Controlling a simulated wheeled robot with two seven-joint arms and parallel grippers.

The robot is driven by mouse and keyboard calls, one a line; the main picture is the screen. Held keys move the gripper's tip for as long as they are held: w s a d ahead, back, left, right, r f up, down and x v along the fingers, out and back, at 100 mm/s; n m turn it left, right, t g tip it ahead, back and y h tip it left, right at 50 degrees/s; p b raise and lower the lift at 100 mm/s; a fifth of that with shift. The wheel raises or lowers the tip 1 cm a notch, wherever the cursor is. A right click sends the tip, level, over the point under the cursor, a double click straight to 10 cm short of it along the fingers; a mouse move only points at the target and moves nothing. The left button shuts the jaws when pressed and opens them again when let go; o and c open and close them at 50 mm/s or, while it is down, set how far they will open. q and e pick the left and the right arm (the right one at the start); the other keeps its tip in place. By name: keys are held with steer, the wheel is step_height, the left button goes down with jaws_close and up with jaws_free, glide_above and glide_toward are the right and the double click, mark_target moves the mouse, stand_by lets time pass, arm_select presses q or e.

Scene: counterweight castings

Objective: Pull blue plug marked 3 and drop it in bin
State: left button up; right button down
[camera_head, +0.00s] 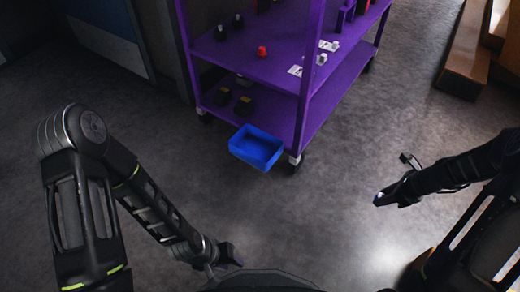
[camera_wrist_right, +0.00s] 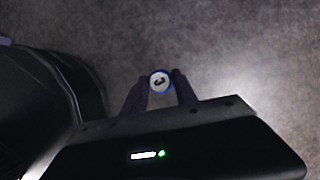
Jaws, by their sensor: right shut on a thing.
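A blue plug with a white top marked 3 (camera_wrist_right: 160,82) is between the fingertips of my right gripper (camera_wrist_right: 161,88) in the right wrist view. In the head view my right gripper (camera_head: 385,198) is at the right, shut on the plug and held above open floor. A blue bin (camera_head: 240,150) is at the lower front corner of the purple cart, to the left of the right gripper. Its inside looks empty. My left gripper (camera_head: 226,258) is low in the middle of the head view, away from the bin; its fingertips are too dark to read.
The purple shelf cart (camera_head: 285,70) stands at the back, with a red piece (camera_head: 262,51), white pieces and dark pieces on its shelves. Wooden boxes (camera_head: 468,50) are at the upper right. The grey floor between bin and right gripper is clear.

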stand_by(0.5)
steer(key=w+a+r+n+g+y, duration=0.1)
steer(key=w+a+r+n+g, duration=0.3)
steer(key=a+r+n, duration=0.55)
steer(key=a+r+n+g+h, duration=0.1)
steer(key=a+r+n+g, duration=0.1)
steer(key=a+r+n, duration=0.5)
step_height(320, 180, up, 6)
steer(key=shift+s+a+f, duration=0.25)
steer(key=shift+s+a, duration=0.1)
steer(key=shift+a, duration=0.75)
